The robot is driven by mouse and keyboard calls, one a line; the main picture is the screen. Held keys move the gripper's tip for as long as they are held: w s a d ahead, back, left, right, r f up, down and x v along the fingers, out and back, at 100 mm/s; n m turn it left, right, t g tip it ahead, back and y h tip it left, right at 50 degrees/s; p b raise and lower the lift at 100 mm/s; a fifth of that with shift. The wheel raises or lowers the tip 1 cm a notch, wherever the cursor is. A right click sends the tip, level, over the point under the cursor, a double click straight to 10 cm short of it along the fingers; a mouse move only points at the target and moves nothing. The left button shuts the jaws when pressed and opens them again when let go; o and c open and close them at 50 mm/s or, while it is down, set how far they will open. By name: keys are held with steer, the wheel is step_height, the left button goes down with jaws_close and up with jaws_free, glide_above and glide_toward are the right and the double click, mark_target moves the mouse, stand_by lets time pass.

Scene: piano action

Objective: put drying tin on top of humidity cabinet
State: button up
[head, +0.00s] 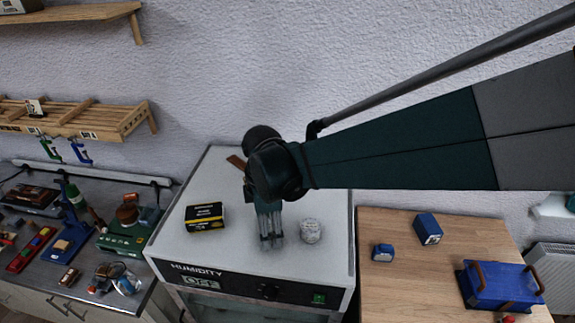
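The humidity cabinet (250,273) is a light-grey box with a flat top and a black front strip reading "HUMIDITY" and "OFF". A small round whitish container (310,231), which looks like the drying tin, stands upright on its top, right of centre. I cannot read its label. My gripper (271,243) points down over the cabinet top, just left of this container and apart from it. Its fingers look close together with nothing visible between them, but their opening is unclear from this angle.
A black-and-yellow box (205,217) lies on the cabinet top at left, and a brown flat piece (236,162) near the back. A wooden table (385,290) at right holds blue boxes (427,229) and a blue toolbox (500,285). A cluttered workbench (75,285) is at left.

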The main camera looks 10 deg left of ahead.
steer(key=shift+r, duration=0.15)
step_height(320, 180, up, 12)
steer(key=shift+b, duration=0.3)
stand_by(0.7)
stand_by(0.7)
steer(key=s+d+m+t, duration=0.3)
steer(key=d+m, duration=0.8)
steer(key=d, duration=0.7)
steer(key=s+d+m+t, duration=0.4)
steer(key=d+m, duration=0.7)
steer(key=d, duration=0.7)
steer(key=shift+s+f+m, duration=0.25)
steer(key=shift+s+m, duration=0.05)
steer(key=shift+s, duration=0.3)
